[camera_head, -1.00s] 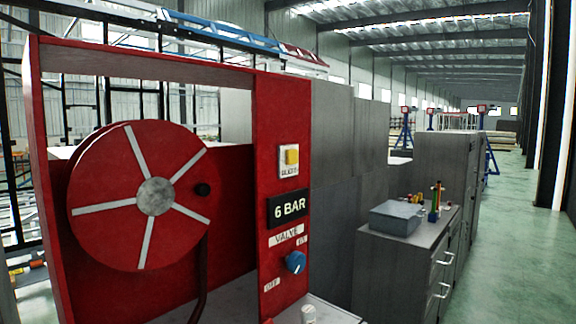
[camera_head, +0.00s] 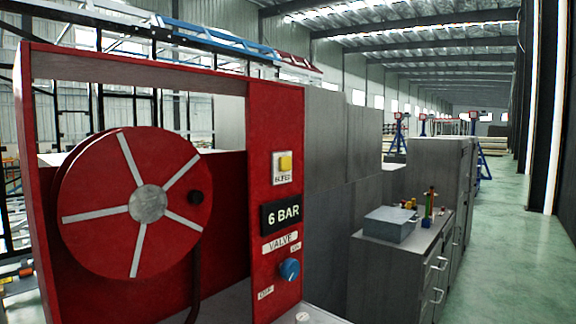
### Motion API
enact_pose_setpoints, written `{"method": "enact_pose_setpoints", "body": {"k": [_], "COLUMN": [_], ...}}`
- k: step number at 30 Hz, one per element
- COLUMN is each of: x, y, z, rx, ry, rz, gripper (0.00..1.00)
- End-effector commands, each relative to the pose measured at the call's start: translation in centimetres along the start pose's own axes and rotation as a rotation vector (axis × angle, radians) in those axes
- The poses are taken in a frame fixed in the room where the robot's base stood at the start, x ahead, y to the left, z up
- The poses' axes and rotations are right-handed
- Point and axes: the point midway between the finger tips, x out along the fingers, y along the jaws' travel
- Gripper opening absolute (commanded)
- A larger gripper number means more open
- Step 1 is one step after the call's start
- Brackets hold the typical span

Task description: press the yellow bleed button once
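The yellow bleed button (camera_head: 285,163) sits on a small white plate near the top of the red panel post (camera_head: 262,130), in the middle of the head view. Small lettering shows under the button. Below it are a black display (camera_head: 283,214) reading "6 BAR", a "VALVE" label and a blue knob (camera_head: 289,269). The knob sits between an upper right label and a lower left label reading "OFF". My gripper does not show in this view, and nothing covers the button.
A red hose reel (camera_head: 110,245) with a black crank knob fills the left of the red frame. A grey cabinet (camera_head: 385,265) with a grey box (camera_head: 390,224) on top stands to the right. Open green floor (camera_head: 495,260) runs along the far right.

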Motion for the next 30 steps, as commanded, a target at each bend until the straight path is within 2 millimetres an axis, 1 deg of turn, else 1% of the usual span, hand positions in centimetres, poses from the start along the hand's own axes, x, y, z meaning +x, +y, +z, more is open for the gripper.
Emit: {"method": "enact_pose_setpoints", "body": {"k": [1,2,3,5,6,8,30], "x": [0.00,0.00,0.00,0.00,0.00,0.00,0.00], "y": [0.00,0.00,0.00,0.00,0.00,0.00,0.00], "z": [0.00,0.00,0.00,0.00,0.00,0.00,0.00], "rx": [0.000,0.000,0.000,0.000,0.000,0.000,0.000], "ry": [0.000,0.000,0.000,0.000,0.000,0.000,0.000], "rz": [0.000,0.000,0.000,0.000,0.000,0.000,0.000], "gripper": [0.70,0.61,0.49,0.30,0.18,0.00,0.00]}}
